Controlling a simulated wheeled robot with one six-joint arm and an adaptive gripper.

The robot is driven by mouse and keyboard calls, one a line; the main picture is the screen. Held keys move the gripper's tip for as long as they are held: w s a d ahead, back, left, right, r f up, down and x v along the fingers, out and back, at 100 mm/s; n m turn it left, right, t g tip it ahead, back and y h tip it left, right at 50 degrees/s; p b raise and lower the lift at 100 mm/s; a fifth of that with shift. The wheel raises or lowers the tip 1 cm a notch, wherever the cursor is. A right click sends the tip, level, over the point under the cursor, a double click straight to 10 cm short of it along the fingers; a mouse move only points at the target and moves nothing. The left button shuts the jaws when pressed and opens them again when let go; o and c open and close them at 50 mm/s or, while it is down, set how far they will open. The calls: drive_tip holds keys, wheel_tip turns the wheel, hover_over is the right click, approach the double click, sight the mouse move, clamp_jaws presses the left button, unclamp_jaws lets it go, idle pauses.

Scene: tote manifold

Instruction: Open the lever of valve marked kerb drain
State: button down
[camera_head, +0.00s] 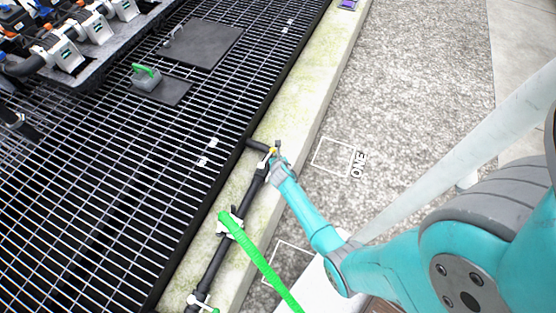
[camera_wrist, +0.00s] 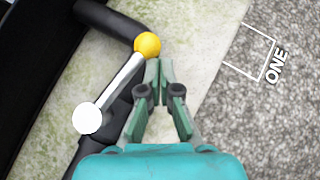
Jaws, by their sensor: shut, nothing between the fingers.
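A valve lever (camera_wrist: 120,80) shows in the wrist view as a pale bar from a white round hub (camera_wrist: 87,118) to a yellow ball knob (camera_wrist: 147,45). It points up and to the right, roughly along the black pipe. My gripper (camera_wrist: 159,70) is shut and empty, its green fingertips just below and right of the knob. I cannot tell whether they touch it. In the head view my gripper (camera_head: 277,150) is at the upper end of the pipe, close to the yellow knob (camera_head: 272,150). No kerb drain marking is readable.
The black pipe (camera_head: 217,262) runs along the pale kerb (camera_head: 310,75), with other white fittings lower down. Black grating (camera_head: 75,185) lies left. Gravel marked ONE (camera_head: 358,164) lies right, mostly clear.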

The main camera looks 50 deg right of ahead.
drive_tip(key=shift+w+d, duration=0.1)
drive_tip(key=shift+w, duration=0.5)
idle(0.4)
